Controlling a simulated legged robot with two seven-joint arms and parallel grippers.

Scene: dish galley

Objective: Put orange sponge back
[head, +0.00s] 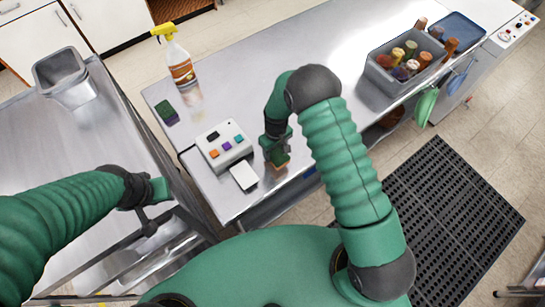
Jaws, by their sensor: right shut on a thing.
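My right gripper (277,148) is over the near part of the steel counter, shut on the orange sponge (281,166). Only a little orange shows below the fingers; I cannot tell whether it touches the counter. To its left is a pale grey box (237,155) with small coloured squares on top. A white flat block (243,176) lies in front of the box.
A spray bottle (178,62) with a yellow head stands at the counter's back left. A grey bin (374,85) of jars stands at the far right. A metal container (64,75) sits on the left unit. The counter's middle (250,75) is clear.

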